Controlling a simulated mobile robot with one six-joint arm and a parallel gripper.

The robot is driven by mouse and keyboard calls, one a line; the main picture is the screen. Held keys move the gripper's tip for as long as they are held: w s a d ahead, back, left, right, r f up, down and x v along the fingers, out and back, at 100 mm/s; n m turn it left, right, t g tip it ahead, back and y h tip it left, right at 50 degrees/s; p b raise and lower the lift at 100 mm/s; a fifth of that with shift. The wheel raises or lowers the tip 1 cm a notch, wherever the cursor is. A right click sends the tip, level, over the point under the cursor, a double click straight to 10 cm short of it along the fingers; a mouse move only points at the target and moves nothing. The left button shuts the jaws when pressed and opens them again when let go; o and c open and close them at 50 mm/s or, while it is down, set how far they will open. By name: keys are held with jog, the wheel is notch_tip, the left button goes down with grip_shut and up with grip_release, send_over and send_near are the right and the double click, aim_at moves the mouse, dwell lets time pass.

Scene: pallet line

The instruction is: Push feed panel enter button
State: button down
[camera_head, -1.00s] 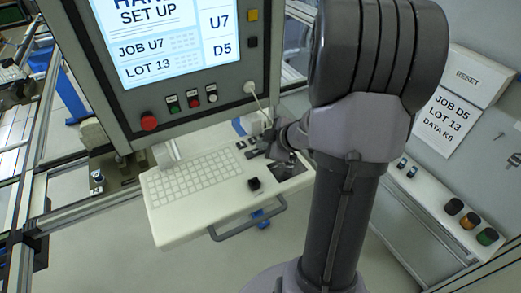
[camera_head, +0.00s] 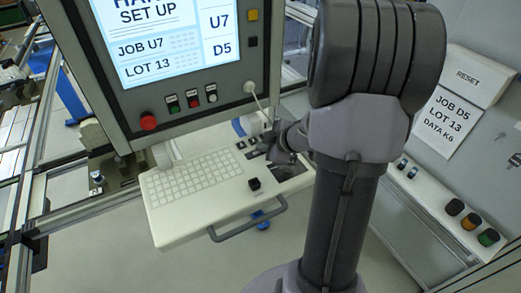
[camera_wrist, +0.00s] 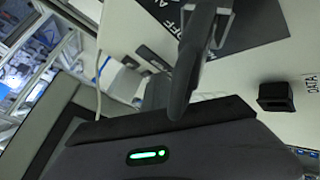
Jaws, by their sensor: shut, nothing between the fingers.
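A pale keyboard shelf (camera_head: 165,222) juts out below the framed screen panel. It carries a light keypad (camera_head: 190,180), small dark keys (camera_head: 240,145) and a black block-shaped button (camera_head: 254,184). I cannot read an enter label on any of them. My gripper (camera_head: 288,158) is low over the back right of the shelf, partly hidden by my arm. In the wrist view my shut, empty gripper (camera_wrist: 212,12) points over a dark plate (camera_wrist: 258,24) with partly readable lettering. The black button also shows there (camera_wrist: 275,97), apart from the fingers, beside a "DATA" label. Contact cannot be told.
The screen (camera_head: 170,40) shows job U7 and lot 13. Below it are a red button (camera_head: 148,122) and several small buttons. A grey handle (camera_head: 250,222) edges the shelf. A side console (camera_head: 440,203) stands right.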

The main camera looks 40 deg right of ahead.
aim_at(263, 153)
jog(key=shift+r+p, duration=0.85)
jog(key=shift+p, duration=0.1)
notch_tip(263, 153, up, 5)
jog(key=p, duration=0.5)
dwell(0.3)
